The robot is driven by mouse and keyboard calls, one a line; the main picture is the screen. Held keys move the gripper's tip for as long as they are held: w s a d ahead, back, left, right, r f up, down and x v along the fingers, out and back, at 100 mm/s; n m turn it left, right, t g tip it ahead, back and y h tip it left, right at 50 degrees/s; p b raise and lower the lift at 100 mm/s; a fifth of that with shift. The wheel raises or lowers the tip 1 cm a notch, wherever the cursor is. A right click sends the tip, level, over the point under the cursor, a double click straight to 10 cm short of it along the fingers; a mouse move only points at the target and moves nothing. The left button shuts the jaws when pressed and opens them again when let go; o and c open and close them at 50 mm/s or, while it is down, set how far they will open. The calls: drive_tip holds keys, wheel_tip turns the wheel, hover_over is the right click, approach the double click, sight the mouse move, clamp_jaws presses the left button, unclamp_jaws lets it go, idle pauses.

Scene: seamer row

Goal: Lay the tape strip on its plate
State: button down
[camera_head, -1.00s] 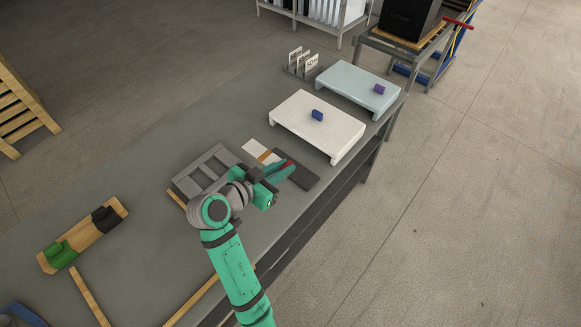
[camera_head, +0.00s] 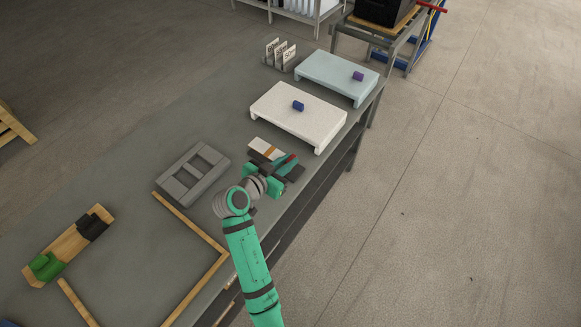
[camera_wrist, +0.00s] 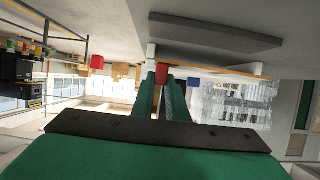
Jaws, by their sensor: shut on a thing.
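My gripper (camera_head: 285,163) is shut on the tape strip (camera_head: 268,148), a flat white piece with an orange band. A small red part of it shows between the fingertips, also in the wrist view (camera_wrist: 163,74). The dark grey plate (camera_head: 297,173) lies on the table under and beside my gripper, partly hidden by it. In the wrist view the plate (camera_wrist: 215,36) shows at the top, with a gap between it and the thin edge of the strip (camera_wrist: 225,71). The strip appears to be above the plate, apart from it.
A white riser (camera_head: 300,122) with a blue block (camera_head: 298,106) stands just beyond. A pale blue riser (camera_head: 335,72) with a purple block (camera_head: 358,76) is behind it. A grey compartment tray (camera_head: 193,175) lies to the left. The table's right edge is close to my gripper.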

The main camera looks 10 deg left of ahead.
sight(290, 174)
drive_tip(key=shift+w+d+f, duration=0.3)
drive_tip(key=shift+w+f, duration=0.25)
drive_tip(key=shift+f, duration=0.15)
drive_tip(key=shift+w+f, duration=0.15)
drive_tip(key=shift+f, duration=1.55)
drive_tip(key=shift+f, duration=0.1)
drive_tip(key=c, duration=1.7)
unclamp_jaws()
drive_tip(key=shift+w, duration=0.15)
drive_tip(key=shift+c, duration=0.2)
drive_tip(key=shift+a, duration=0.1)
drive_tip(key=v, duration=1.2)
